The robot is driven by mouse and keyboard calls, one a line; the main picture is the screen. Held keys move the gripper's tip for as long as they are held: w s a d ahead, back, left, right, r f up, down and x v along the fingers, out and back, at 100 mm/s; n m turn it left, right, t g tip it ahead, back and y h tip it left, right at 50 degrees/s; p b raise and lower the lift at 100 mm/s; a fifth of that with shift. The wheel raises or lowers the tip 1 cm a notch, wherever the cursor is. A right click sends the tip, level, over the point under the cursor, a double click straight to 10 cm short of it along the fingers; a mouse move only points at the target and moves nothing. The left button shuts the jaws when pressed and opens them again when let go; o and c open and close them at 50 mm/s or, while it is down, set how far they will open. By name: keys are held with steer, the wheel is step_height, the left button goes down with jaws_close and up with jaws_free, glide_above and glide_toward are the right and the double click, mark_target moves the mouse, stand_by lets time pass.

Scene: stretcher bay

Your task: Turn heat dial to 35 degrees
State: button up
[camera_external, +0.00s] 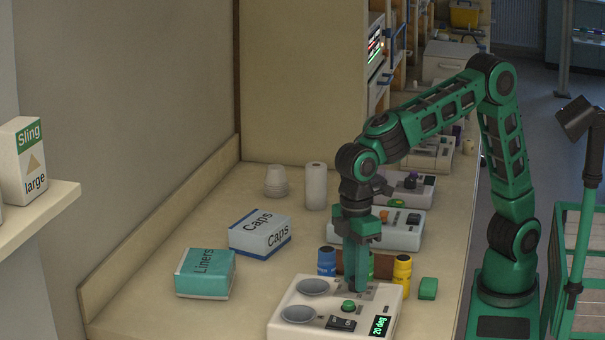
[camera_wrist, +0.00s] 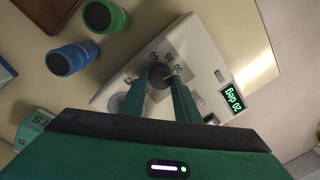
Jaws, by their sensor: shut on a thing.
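The heat dial (camera_wrist: 159,75) is a dark round knob on a white control box, with printed numbers around it, among them what look like 30 and 35. My gripper (camera_wrist: 160,83) is shut on the dial, one finger on each side. In the external view my gripper (camera_external: 358,288) points straight down at the back of the white box (camera_external: 312,310) and hides the dial. The green display (camera_wrist: 233,99) reads 20 deg, and it shows the same in the external view (camera_external: 380,326). The dial's pointer cannot be made out.
The box also carries two grey round dishes, a green knob (camera_external: 348,306) and a black switch (camera_external: 341,323). Blue (camera_external: 326,262) and yellow (camera_external: 403,272) bottles stand close behind it. A Liners box (camera_external: 205,273) and a Caps box (camera_external: 260,233) lie left. The front left counter is clear.

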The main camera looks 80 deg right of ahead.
mark_target(352, 278)
steer(key=n, duration=0.3)
steer(key=shift+d+n, duration=0.1)
steer(key=shift+n, duration=1.9)
steer(key=o, duration=1)
steer(key=shift+w, duration=0.1)
steer(key=shift+o, duration=0.2)
step_height(352, 278, up, 11)
steer(key=shift+w+f, duration=0.15)
steer(key=shift+w, duration=0.1)
steer(key=shift+d, duration=0.1)
